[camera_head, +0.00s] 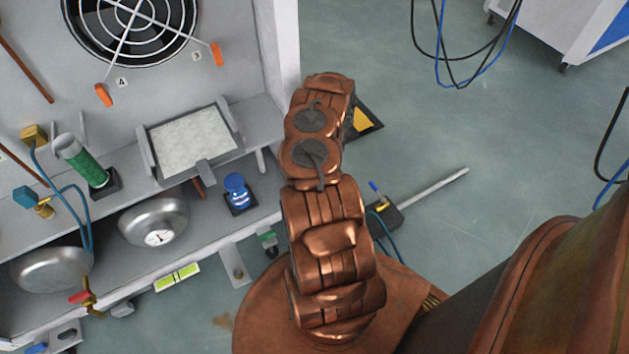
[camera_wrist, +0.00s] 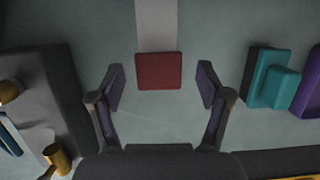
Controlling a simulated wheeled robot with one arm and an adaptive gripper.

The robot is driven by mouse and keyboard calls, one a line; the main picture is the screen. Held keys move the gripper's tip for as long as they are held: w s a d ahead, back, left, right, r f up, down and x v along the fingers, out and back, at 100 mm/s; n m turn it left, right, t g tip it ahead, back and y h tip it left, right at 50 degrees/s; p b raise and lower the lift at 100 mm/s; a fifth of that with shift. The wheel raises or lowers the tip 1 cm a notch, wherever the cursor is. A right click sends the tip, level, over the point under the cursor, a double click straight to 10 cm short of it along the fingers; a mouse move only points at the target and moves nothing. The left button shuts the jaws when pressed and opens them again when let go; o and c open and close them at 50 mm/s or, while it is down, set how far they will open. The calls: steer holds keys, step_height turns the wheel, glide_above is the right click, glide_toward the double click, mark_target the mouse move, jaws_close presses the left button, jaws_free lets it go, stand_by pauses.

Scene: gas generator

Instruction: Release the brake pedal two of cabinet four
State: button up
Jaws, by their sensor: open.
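In the wrist view a dark red square pad (camera_wrist: 158,72) sits at the end of a flat grey strip (camera_wrist: 156,25). It looks like a pedal, but I see no number on it. My gripper (camera_wrist: 160,87) is open, with one finger on each side of the pad in the picture. No contact shows, and I cannot tell the gap in depth. In the head view my copper arm covers the middle, and my gripper cannot be made out. The cabinet (camera_head: 280,60) is at the left, with a fan (camera_head: 130,25) and orange-tipped levers (camera_head: 104,95).
Teal blocks (camera_wrist: 270,80) and a purple block (camera_wrist: 309,90) lie right of the gripper. A dark box with a long grey rod (camera_head: 435,188) lies on the floor right of my arm.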

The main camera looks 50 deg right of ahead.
steer(key=v, duration=1.2)
steer(key=shift+s, duration=0.1)
stand_by(0.6)
